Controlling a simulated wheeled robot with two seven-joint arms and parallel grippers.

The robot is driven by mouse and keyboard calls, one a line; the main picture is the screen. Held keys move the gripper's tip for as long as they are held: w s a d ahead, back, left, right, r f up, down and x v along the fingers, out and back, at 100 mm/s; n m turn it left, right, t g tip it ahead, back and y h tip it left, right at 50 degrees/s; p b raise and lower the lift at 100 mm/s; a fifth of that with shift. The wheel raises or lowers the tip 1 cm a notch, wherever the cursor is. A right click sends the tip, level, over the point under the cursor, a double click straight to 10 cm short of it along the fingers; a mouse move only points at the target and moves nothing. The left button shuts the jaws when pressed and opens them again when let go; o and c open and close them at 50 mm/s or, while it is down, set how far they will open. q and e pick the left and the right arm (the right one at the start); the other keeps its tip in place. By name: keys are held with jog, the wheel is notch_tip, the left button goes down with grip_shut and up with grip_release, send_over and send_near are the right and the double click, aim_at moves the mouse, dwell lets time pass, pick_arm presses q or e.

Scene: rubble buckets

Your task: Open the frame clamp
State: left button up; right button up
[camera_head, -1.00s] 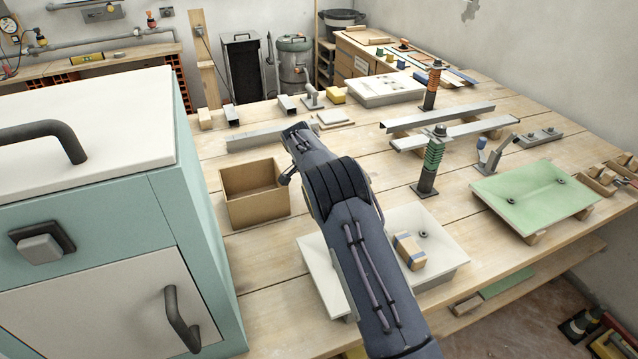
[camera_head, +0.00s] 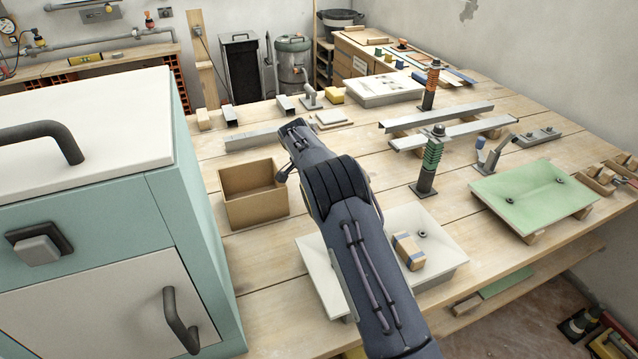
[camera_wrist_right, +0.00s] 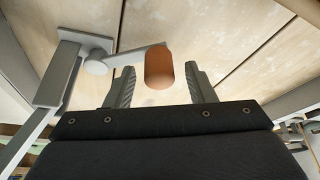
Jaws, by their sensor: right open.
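In the right wrist view, a clamp lever with an orange-brown rounded handle (camera_wrist_right: 158,68) joins a grey bar and round pivot (camera_wrist_right: 96,66) on a grey bracket. The handle shows between the two fingertips of my right gripper (camera_wrist_right: 160,86), with visible gaps to both fingers. The gripper is open and not closed on it. In the head view my right arm reaches over the bench and hides its own fingers and the handle. My left gripper is not in view.
A wooden box (camera_head: 254,205) stands left of my arm, beside a teal cabinet (camera_head: 205,230). A grey rail (camera_head: 250,138) lies behind the box. Green plate (camera_head: 535,197) and spring posts stand right.

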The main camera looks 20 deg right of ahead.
jog(key=v, duration=0.6)
jog(key=shift+r, duration=0.4)
jog(key=shift+s+a+f, duration=0.1)
jog(key=shift+a, duration=0.05)
